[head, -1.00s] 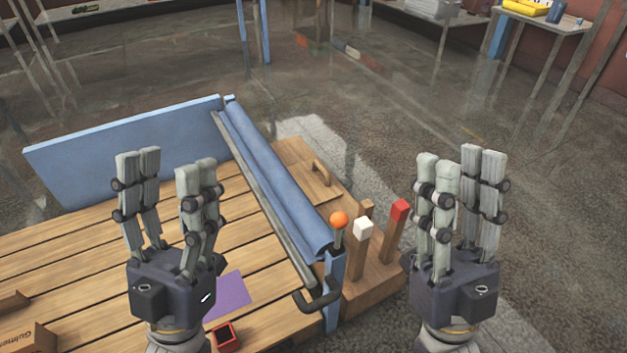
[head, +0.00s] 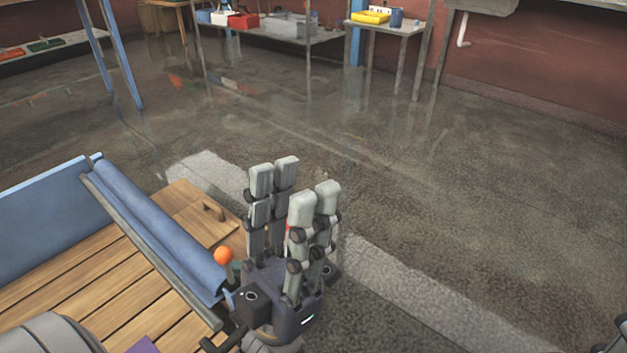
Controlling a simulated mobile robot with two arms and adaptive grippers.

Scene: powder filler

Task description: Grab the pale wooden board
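No loose pale wooden board is clearly in view. A flat wooden panel with a small handle (head: 203,212) lies beyond the blue roller at the bench's right end; I cannot tell if it is the board. My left gripper (head: 294,188) points up just right of that panel, fingers apart with nothing between them. It partly hides the block with the levers. Only a sliver of what looks like my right gripper (head: 615,337) shows at the bottom right corner; its state is hidden.
The slatted wooden bench (head: 92,283) has a blue upright panel (head: 45,215), a blue roller (head: 160,232) and an orange knob (head: 223,254). A yellow bin (head: 370,17) stands on a far table. The floor (head: 450,200) to the right is clear.

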